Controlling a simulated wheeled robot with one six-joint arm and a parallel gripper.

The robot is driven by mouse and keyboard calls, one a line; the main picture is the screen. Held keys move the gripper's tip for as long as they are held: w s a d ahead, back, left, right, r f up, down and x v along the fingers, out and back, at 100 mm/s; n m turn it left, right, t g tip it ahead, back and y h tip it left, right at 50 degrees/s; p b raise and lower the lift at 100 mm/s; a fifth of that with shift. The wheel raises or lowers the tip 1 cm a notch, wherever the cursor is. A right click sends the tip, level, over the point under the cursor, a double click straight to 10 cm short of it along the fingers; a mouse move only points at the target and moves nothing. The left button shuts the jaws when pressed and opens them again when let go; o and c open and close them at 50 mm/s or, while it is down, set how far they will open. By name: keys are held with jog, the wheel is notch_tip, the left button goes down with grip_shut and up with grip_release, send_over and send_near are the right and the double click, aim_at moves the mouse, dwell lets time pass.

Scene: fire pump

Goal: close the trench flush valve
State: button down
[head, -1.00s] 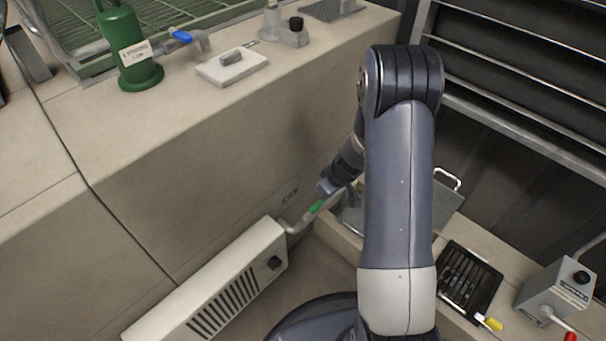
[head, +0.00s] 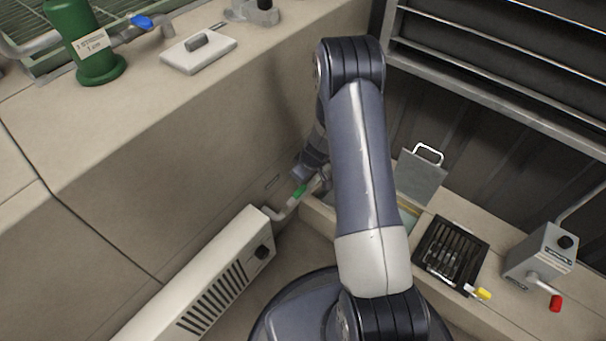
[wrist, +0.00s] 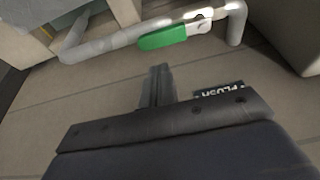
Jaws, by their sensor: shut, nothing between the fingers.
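The flush valve's green lever (wrist: 163,37) lies along a grey pipe (wrist: 105,44) in the wrist view, roughly in line with it. A plate partly reading "FLUSH" (wrist: 218,91) sits nearby, partly covered by my gripper. The green lever also shows in the head view (head: 299,191), low by the concrete wall. My gripper (wrist: 159,72) is shut and empty. In the wrist view its fingertips are just below the green lever in the picture, apart from it. In the head view my arm partly hides the valve and the fingertips cannot be made out.
A white heater (head: 205,275) stands along the wall, left of the valve. An open lid (head: 420,178), a black grate (head: 450,252), a yellow handle (head: 483,294) and a grey box (head: 541,255) with a red-tipped lever (head: 556,303) are to the right. A blue-handled valve (head: 142,21) is on the ledge.

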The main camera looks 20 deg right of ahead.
aim_at(297, 194)
jog(key=shift+b+x, duration=0.4)
jog(key=shift+x, duration=1.75)
